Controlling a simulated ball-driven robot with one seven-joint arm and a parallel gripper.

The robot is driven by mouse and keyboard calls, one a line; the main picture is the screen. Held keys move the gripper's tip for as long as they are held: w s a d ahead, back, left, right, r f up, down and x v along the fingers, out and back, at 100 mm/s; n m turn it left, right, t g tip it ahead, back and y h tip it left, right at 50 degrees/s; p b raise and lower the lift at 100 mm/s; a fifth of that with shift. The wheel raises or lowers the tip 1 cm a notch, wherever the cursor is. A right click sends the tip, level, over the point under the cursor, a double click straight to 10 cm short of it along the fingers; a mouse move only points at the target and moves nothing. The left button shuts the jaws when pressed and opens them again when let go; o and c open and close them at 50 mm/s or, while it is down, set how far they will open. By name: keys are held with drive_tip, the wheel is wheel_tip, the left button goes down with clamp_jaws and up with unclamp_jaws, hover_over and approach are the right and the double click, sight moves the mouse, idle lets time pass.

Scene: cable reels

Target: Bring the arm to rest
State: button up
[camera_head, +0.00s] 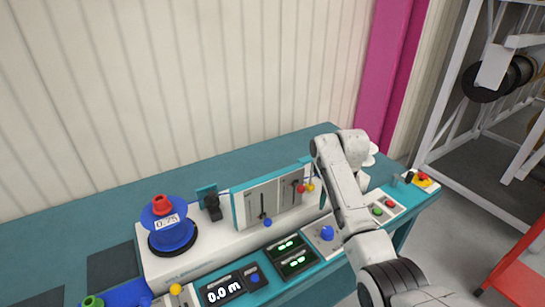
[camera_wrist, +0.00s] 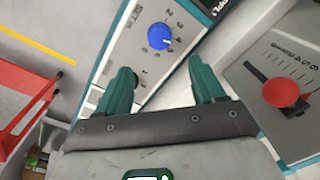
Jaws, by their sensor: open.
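My arm reaches from the lower right over the control bench in the head view, and its far end hides my gripper there. In the wrist view my gripper (camera_wrist: 165,88) is open, with two green fingers apart and nothing between them. Beyond the fingertips is a panel with a blue knob (camera_wrist: 160,36) and a number scale. A red slider knob (camera_wrist: 281,93) on a grey panel lies right of the right finger. I cannot tell any contact with the panels.
The bench (camera_head: 75,221) carries a blue reel (camera_head: 171,232) marked 0.75, a slider panel (camera_head: 270,203), a display reading 0.0 m (camera_head: 222,291) and a red stop button (camera_head: 424,178). A white rack (camera_head: 462,75) with dark reels stands right. A red frame (camera_head: 520,270) stands lower right.

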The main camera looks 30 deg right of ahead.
drive_tip(key=shift+f, duration=0.1)
drive_tip(key=shift+n, duration=0.9)
drive_tip(key=s+a+f, duration=0.4)
drive_tip(key=f, duration=0.1)
drive_tip(key=s+a+f, duration=0.2)
drive_tip(key=a, duration=0.1)
drive_tip(key=shift+a+f, duration=0.1)
drive_tip(key=shift+f, duration=0.15)
drive_tip(key=s+a+f+n, duration=0.25)
drive_tip(key=s+a, duration=0.25)
drive_tip(key=s, duration=0.4)
drive_tip(key=s+a+f+n, duration=0.1)
drive_tip(key=s+a+f, duration=0.25)
drive_tip(key=s, duration=0.65)
drive_tip(key=s+a+r+n, duration=0.2)
drive_tip(key=s+r, duration=0.1)
drive_tip(key=s, duration=0.7)
drive_tip(key=shift+a+r+t+b, duration=0.2)
drive_tip(key=shift+t+b, duration=0.1)
drive_tip(key=shift+t, duration=0.1)
